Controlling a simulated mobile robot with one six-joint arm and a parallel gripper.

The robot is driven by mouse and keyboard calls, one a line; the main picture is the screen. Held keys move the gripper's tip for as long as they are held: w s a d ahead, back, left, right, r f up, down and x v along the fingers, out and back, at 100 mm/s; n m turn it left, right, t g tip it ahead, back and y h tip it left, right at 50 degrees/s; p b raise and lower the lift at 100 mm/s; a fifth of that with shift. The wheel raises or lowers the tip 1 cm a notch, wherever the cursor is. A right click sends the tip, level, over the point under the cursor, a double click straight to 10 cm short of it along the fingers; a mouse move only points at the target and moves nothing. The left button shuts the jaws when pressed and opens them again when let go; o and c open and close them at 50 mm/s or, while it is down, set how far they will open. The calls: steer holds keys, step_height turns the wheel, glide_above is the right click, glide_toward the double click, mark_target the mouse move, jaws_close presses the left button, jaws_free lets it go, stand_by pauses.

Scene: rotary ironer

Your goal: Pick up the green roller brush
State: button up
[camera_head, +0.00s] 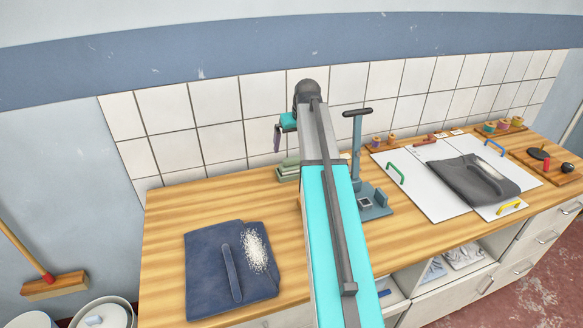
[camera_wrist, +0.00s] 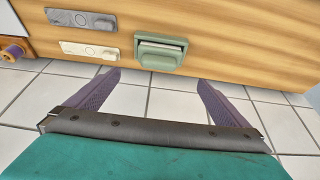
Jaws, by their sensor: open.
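A pale green, low, block-shaped thing (camera_head: 289,168) with a lighter top lies on the wooden counter near the tiled wall, just left of my arm. In the wrist view the green thing (camera_wrist: 162,52) shows near the top centre; I cannot clearly make out a roller or bristles on it. My gripper (camera_head: 277,138) is above it in the head view, partly hidden by my arm. In the wrist view, the purple fingers of my gripper (camera_wrist: 158,77) are spread apart with nothing between them. They point toward the green thing and do not visibly touch it.
A navy folded garment (camera_head: 215,280) with white fluff lies at the counter's left. A teal stand (camera_head: 376,208) is right of my arm. White boards (camera_head: 415,205) carry a dark grey garment (camera_head: 465,182). Two small plates (camera_wrist: 88,50) (camera_wrist: 80,19) lie beside the green thing.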

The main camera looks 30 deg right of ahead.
mark_target(293, 158)
steer(key=shift+p+x, duration=0.8)
steer(key=shift+x, duration=2.3)
steer(key=shift+p+x, duration=1.25)
steer(key=shift+x, duration=0.25)
steer(key=shift+p+x, duration=0.3)
steer(key=shift+x, duration=0.8)
steer(key=shift+s+d, duration=0.1)
steer(key=c, duration=1.1)
steer(key=shift+r, duration=0.15)
steer(key=shift+r+b, duration=1.95)
steer(key=shift+r, duration=2.95)
